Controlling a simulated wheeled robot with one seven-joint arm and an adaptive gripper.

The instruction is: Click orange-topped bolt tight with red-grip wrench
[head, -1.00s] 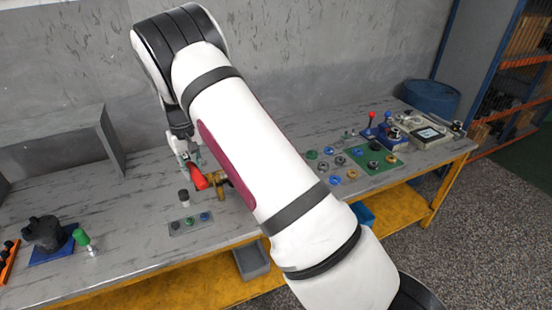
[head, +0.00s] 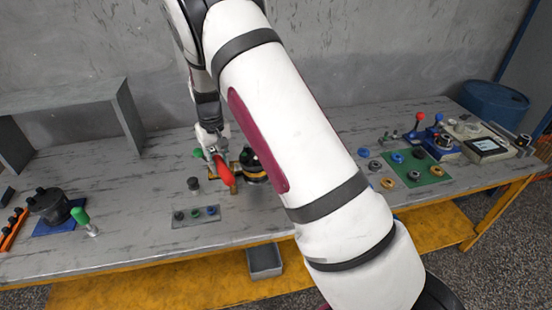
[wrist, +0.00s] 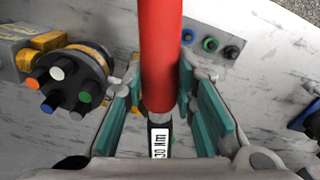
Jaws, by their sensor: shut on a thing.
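The wrench's red grip (wrist: 160,50) runs up the middle of the wrist view between the teal fingers of my gripper (wrist: 158,95), which is shut on it. A "30 Nm" label shows on its dark shaft; its working end is hidden. The black hydraulic motor (wrist: 72,70) stands left of the wrench, apart from it in the picture. The orange-topped bolt (wrist: 32,83) is on its face, among white, green, blue and dark tops. In the head view my gripper (head: 212,145) holds the red grip (head: 223,170) beside the motor (head: 252,165), which my arm partly covers.
A small plate with coloured knobs (head: 196,215) lies on the bench in front. A black pump on a blue base (head: 48,207) and a green-handled tool (head: 82,218) are at left. A grey shelf (head: 70,105) stands behind. A green mat with rings (head: 420,168) is at right.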

